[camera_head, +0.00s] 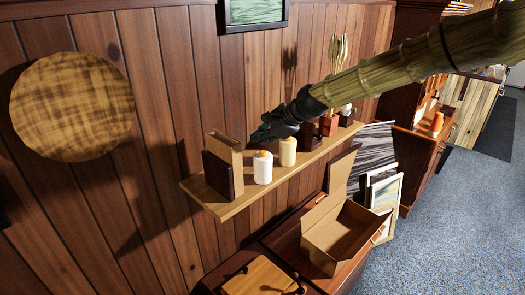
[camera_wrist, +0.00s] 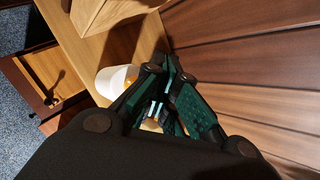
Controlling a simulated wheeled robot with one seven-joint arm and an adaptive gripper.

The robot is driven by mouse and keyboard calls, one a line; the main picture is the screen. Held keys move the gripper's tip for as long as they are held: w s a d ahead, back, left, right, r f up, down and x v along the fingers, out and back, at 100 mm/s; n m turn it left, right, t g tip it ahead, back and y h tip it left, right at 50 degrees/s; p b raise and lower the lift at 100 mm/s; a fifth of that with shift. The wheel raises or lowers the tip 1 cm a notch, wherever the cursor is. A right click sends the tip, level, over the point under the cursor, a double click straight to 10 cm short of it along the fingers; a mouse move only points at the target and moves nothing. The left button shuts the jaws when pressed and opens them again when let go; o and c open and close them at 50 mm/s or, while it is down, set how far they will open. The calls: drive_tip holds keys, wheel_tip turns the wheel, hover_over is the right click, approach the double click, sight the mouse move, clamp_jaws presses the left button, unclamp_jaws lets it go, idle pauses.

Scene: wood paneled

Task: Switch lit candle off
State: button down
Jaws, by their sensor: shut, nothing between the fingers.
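A white candle (camera_head: 263,169) and a pale yellow candle (camera_head: 288,153) stand upright side by side on a wooden wall shelf (camera_head: 225,207). Both have orange tops; I cannot tell which is lit. My gripper (camera_head: 261,133) is shut and empty, above and behind the candles on the wall side, pointing left along the shelf. In the wrist view my gripper (camera_wrist: 161,70) has the white candle (camera_wrist: 114,82) just left of its fingertips, apart from them as far as I can see. The yellow candle (camera_wrist: 151,125) shows only partly between the finger links.
A wooden holder (camera_head: 222,168) stands left of the candles. A utensil pot (camera_head: 328,124) and small items stand to the right under my arm. The paneled wall is close behind. Below are an open cardboard box (camera_head: 338,232) and a cabinet (camera_head: 285,233).

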sight(261, 153)
wheel_tip(261, 153, up, 5)
drive_tip(key=p, duration=0.3)
drive_tip(key=shift+r, duration=0.1)
